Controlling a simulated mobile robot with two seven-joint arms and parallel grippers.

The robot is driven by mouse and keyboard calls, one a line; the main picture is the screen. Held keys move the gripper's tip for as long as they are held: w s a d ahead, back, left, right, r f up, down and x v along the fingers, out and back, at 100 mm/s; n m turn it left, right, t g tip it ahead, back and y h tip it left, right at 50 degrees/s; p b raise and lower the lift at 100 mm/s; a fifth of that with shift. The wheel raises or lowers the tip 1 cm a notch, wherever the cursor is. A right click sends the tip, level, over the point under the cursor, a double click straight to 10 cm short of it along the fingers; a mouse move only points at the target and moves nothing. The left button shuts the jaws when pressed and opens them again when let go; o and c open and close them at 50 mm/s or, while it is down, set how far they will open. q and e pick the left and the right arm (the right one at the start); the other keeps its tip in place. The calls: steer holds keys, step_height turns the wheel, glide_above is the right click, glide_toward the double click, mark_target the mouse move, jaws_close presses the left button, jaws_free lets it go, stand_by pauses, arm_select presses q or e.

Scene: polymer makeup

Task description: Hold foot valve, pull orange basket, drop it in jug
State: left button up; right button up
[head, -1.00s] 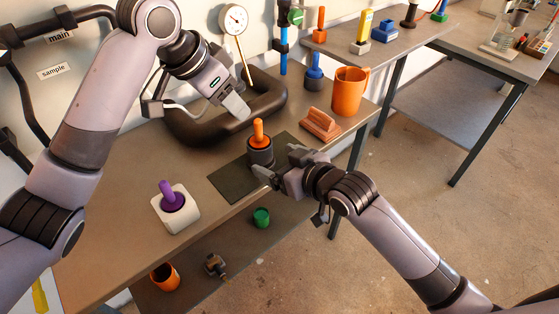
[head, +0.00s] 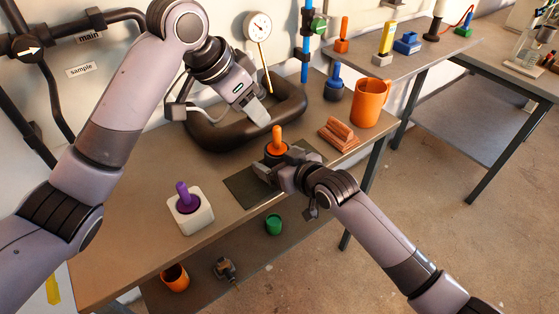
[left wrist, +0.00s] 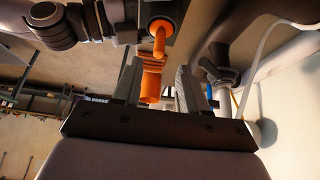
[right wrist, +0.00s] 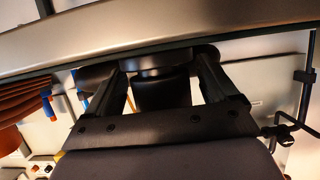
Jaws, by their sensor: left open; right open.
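The foot valve (head: 268,154) is a dark round body on a dark mat (head: 243,189). The orange basket (head: 277,141) stands upright in its top, handle up. The orange jug (head: 370,103) stands further right on the bench. My right gripper (head: 274,169) is open at the valve, partly hiding it. In the right wrist view a dark cylinder (right wrist: 163,92) lies between its fingers; I cannot tell if they touch it. My left gripper (head: 259,117) is open and empty above and behind the basket. The orange handle (left wrist: 160,36) shows beyond its fingers in the left wrist view.
A black curved tube (head: 215,138) lies behind the mat. An orange ribbed block (head: 338,134) sits between mat and jug. A white block with a purple plug (head: 188,197) stands at the left. A lower shelf holds a green cup (head: 273,224) and an orange cup.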

steer(key=c, duration=1.1)
arm_select(q)
steer(key=shift+o, duration=0.6)
arm_select(e)
steer(key=shift+f, duration=0.1)
arm_select(q)
steer(key=n+t+y, duration=0.1)
steer(key=n+y, duration=0.4)
steer(key=n, duration=0.6)
glide_toward(278, 129)
steer(key=shift+n, duration=0.3)
steer(key=x, duration=1.1)
steer(key=shift+w+f, duration=0.1)
steer(key=shift+f, duration=0.05)
